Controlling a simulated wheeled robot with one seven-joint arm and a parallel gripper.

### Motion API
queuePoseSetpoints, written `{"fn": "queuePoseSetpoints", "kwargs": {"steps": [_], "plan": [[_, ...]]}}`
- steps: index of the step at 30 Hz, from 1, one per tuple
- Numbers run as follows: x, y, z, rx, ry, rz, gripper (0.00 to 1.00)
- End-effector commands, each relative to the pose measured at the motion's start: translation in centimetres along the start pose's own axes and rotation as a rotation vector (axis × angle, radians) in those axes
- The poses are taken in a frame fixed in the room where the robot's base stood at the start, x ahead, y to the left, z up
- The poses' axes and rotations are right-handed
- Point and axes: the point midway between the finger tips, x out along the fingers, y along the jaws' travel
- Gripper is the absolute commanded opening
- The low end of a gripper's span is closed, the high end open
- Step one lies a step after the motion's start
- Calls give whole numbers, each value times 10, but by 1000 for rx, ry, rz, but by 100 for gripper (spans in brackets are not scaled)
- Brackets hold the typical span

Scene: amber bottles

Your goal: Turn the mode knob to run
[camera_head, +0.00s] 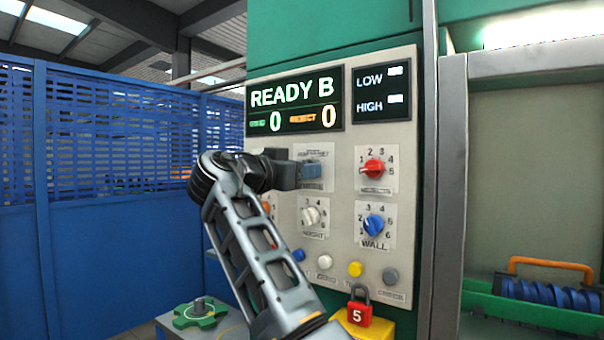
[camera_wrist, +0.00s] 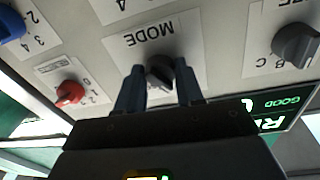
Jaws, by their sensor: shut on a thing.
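The mode knob (camera_wrist: 160,68) is a dark grey knob on a white label that reads MODE, upside down in the wrist view. My gripper (camera_wrist: 160,84) has one finger on each side of the knob and is shut on it. In the head view my gripper (camera_head: 311,171) reaches the panel below the READY B display, and its fingers hide the knob there. The run mark and the knob's pointing direction cannot be made out.
The beige control panel (camera_head: 345,210) has a red knob (camera_head: 374,169), a blue WALL knob (camera_head: 374,225) and a white knob (camera_head: 311,215) close by. Several push buttons sit below. A red padlock (camera_head: 359,312) hangs at the bottom. A blue fence (camera_head: 110,225) stands at the left.

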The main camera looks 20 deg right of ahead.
Motion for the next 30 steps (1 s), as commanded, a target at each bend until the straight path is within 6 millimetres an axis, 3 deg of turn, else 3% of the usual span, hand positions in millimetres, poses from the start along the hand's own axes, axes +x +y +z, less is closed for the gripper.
{"fn": "queuePoseSetpoints", "kwargs": {"steps": [12,29,30], "plan": [[0,1,1,-212,14,-11,6],[0,1,1,-248,17,-14,6],[0,1,1,-248,17,-14,38]]}}
